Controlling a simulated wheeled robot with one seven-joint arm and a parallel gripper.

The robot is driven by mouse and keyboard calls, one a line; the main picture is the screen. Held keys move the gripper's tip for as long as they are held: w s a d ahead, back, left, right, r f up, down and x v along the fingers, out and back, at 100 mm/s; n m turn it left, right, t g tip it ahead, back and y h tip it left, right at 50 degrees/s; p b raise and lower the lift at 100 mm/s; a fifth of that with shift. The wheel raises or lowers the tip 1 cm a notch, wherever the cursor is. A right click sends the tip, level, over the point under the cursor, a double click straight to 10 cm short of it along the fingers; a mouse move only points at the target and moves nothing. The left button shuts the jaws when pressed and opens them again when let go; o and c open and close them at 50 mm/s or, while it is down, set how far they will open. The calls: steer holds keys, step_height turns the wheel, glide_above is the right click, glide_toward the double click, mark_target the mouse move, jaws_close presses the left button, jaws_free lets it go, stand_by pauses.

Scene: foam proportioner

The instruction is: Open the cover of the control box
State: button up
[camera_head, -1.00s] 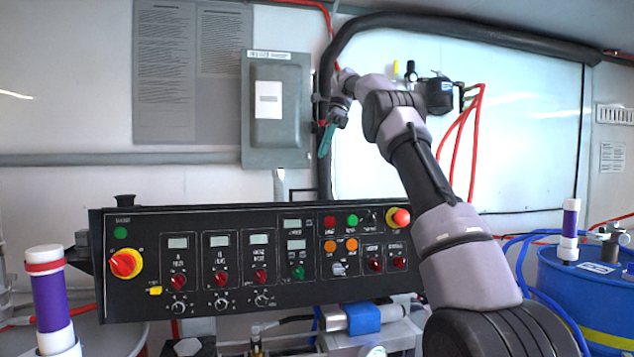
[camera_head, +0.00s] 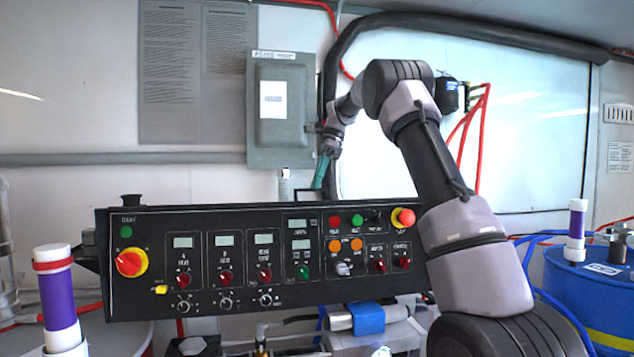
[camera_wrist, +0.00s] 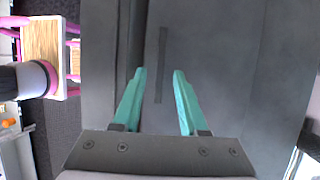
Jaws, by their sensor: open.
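The control box (camera_head: 281,112) is a grey wall-mounted box with a white label on its front; its cover looks shut in the head view. My gripper (camera_head: 320,173) has teal fingers and is beside the box's lower right edge, pointing down in the picture. In the wrist view my gripper (camera_wrist: 157,72) is open, its fingers apart. A grey surface with a narrow dark strip (camera_wrist: 161,65) fills the middle there, the strip showing between the fingers. I cannot tell whether the fingers touch it.
A black control panel (camera_head: 270,258) with knobs and displays stands below the box. A thick black hose (camera_head: 440,27) runs up beside the box and along the wall. A blue drum (camera_head: 570,290) stands at right. A wooden-topped piece of furniture (camera_wrist: 42,50) shows at left in the wrist view.

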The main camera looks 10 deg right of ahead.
steer(key=shift+f, duration=0.1)
jaws_close()
stand_by(1.4)
